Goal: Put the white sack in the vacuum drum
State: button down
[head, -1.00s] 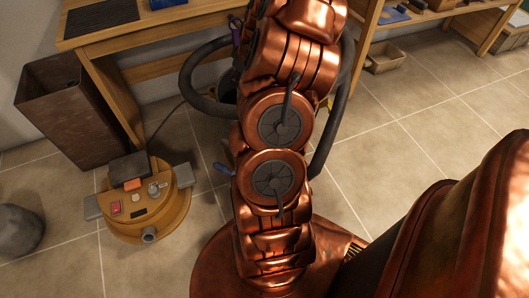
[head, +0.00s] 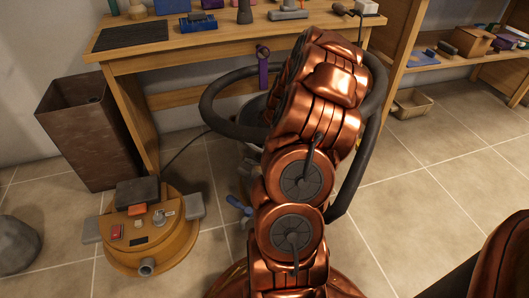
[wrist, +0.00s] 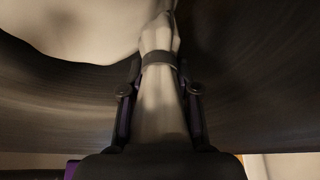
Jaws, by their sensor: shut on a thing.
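My gripper (wrist: 160,82) is shut on the tied neck of the white sack (wrist: 80,28) in the wrist view. The pale sack body spreads at the upper left of that view. A dark curved wall (wrist: 50,105), apparently the drum's inside, lies behind the sack and on both sides. In the head view my copper arm covers the gripper, the sack and most of the vacuum drum (head: 252,110). Only a grey bit of what seems to be the drum shows beside the arm, so how deep the sack sits cannot be told.
The orange vacuum head (head: 150,238) sits on the floor at the left. A dark hose (head: 208,105) loops around my arm. A brown bin (head: 92,135) stands beside the workbench (head: 150,50). A small tan box (head: 411,103) is under the shelf. Tiled floor is clear at the right.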

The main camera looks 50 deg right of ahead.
jog(key=shift+f+b, duration=0.7)
jog(key=shift+f, duration=1.5)
jog(key=c, duration=0.9)
grip_release()
jog(key=shift+o, duration=0.2)
jog(key=p+v, duration=0.3)
jog(key=v, duration=0.9)
jog(key=shift+p, duration=0.35)
